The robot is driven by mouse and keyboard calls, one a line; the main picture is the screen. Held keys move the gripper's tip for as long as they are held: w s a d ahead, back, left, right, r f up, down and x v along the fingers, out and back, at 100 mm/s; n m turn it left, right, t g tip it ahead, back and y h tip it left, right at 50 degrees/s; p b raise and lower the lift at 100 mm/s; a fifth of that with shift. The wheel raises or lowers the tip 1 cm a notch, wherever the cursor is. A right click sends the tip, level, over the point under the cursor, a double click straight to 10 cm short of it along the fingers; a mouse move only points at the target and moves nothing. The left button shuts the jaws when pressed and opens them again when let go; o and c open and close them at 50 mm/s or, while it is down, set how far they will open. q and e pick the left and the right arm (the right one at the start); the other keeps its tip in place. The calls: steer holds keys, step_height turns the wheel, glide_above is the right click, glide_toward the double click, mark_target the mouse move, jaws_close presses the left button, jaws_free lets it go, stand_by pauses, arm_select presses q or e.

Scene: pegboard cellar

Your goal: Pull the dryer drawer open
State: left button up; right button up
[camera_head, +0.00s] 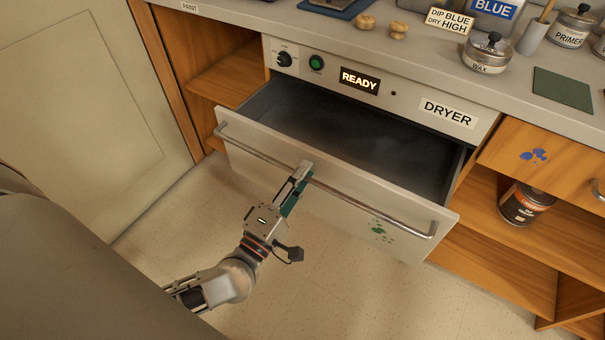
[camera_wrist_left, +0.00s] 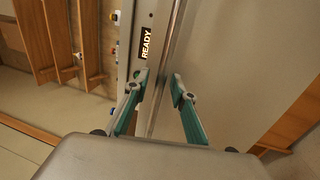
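The dryer drawer (camera_head: 330,199) is pulled well out below the dryer panel (camera_head: 375,89), and its dark, empty-looking inside (camera_head: 350,133) shows. A long metal bar handle (camera_head: 375,203) runs along its front. My left gripper (camera_head: 303,174) is at the handle, left of its middle. In the left wrist view its two green-padded fingers (camera_wrist_left: 160,79) stand apart on either side of the bar, with a gap visible; contact with the bar is hard to tell. The lit "READY" sign shows in both views. My right gripper is not in view.
The counter above holds a wax tin (camera_head: 487,53), wooden knobs (camera_head: 398,29) and a green mat (camera_head: 562,89). Open wooden shelves with a dark can (camera_head: 525,203) stand at the right. A pale door (camera_head: 80,110) is at the left. The floor (camera_head: 330,290) before the drawer is clear.

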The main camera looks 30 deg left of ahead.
arm_select(q)
steer(key=shift+s, duration=0.1)
steer(key=s+f, duration=0.2)
steer(key=s, duration=0.9)
steer(key=shift+s+a+f, duration=0.15)
steer(key=shift+s+a, duration=0.05)
steer(key=shift+s, duration=0.1)
